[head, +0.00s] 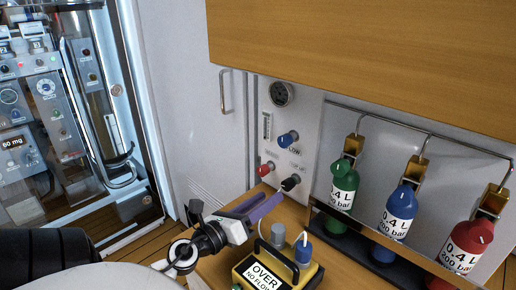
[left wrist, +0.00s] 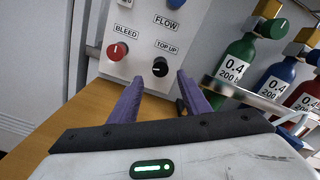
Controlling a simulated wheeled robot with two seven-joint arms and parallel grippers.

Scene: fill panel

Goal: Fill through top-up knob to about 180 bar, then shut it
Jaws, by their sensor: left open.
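The black top-up knob (left wrist: 160,67) sits on the pale panel under its TOP UP label, with a small white mark on its face. It also shows in the head view (head: 290,184). My left gripper (left wrist: 161,78) is open, its purple fingers reaching toward the panel with the knob between them in the picture. I cannot tell whether they touch it. In the head view the left gripper (head: 276,200) is just below and left of the knob. No pressure reading is legible. My right gripper is out of view.
The red BLEED knob (left wrist: 118,51) is close left of the top-up knob; the blue FLOW knob (head: 287,138) is above. Green (head: 344,184), blue (head: 396,213) and red (head: 466,245) bottles stand at right behind a rail. A yellow box (head: 296,272) sits below the gripper.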

